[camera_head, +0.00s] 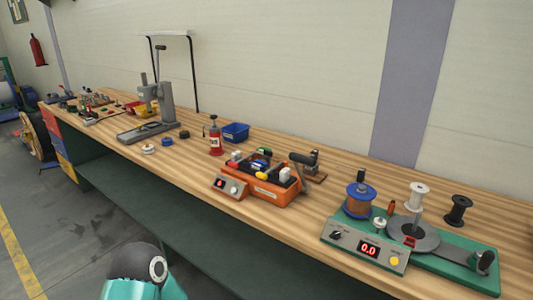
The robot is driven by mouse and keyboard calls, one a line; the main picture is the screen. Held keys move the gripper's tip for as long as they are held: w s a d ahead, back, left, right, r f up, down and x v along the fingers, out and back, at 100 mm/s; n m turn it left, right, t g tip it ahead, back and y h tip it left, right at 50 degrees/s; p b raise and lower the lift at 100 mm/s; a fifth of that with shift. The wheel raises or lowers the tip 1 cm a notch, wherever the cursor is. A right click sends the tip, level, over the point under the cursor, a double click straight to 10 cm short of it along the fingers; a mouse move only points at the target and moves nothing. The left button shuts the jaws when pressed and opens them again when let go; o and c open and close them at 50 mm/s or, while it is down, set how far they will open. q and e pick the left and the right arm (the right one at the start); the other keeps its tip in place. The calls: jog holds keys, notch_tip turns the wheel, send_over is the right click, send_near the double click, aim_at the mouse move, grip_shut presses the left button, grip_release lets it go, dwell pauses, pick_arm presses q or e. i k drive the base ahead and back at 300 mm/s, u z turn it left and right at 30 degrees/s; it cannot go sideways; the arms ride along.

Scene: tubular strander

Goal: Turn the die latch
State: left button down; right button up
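I cannot make out a die latch for certain in the head view. A long wooden workbench (300,222) runs from the far left to the near right. On its right end is a green winding machine (455,265) with a red display reading 0.0, a grey turntable (412,233) and a copper-coloured spool (359,201). A grey press (152,107) with an upright column stands further left. Neither gripper is in view; only a teal and black part of my own arm shows at the bottom left.
White (416,196) and black (459,210) spools stand at the right. Bare wood lies along the front edge left of the orange box.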

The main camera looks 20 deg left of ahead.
aim_at(268, 153)
jog(key=z, duration=0.05)
jog(key=k, duration=0.35)
jog(key=u, duration=0.8)
jog(key=i, duration=1.05)
jog(key=u, duration=0.5)
jog(key=i, duration=0.55)
jog(key=z, duration=0.25)
